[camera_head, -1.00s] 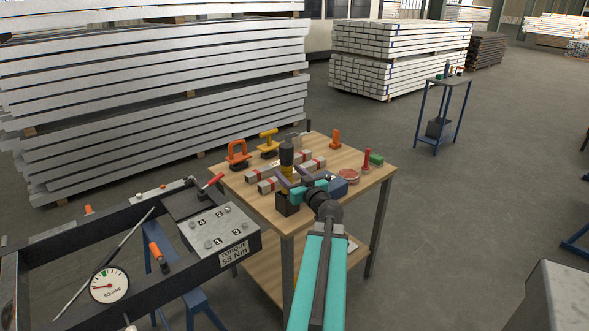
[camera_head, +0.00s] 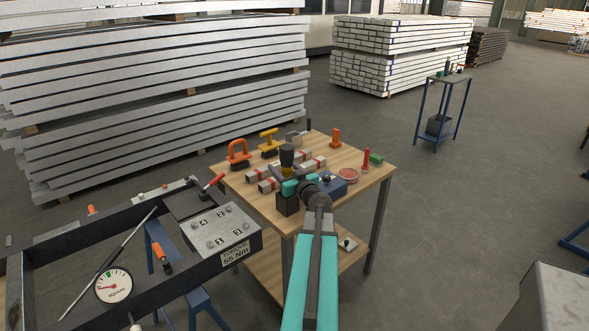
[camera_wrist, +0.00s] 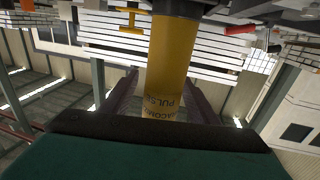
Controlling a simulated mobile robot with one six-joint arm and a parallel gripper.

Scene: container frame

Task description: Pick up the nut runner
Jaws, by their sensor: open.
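The nut runner (camera_head: 287,155) is a yellow and black tool standing upright in a dark holder (camera_head: 287,203) near the front edge of the wooden table. In the wrist view its yellow body (camera_wrist: 165,65), with dark lettering, fills the middle. My gripper (camera_head: 288,178) is at the tool, and its fingers (camera_wrist: 160,88) show on both sides of the yellow body. The gripper is open; whether a finger touches the tool cannot be told. My gripper hides part of the tool's lower body in the head view.
On the wooden table (camera_head: 235,185) stand an orange-handled tool (camera_head: 238,150), a yellow-handled one (camera_head: 268,139), red-banded grey bars (camera_head: 313,165), a blue box (camera_head: 330,186), a red dish (camera_head: 348,175) and a green block (camera_head: 376,159). A dark frame with a gauge (camera_head: 114,286) is at left.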

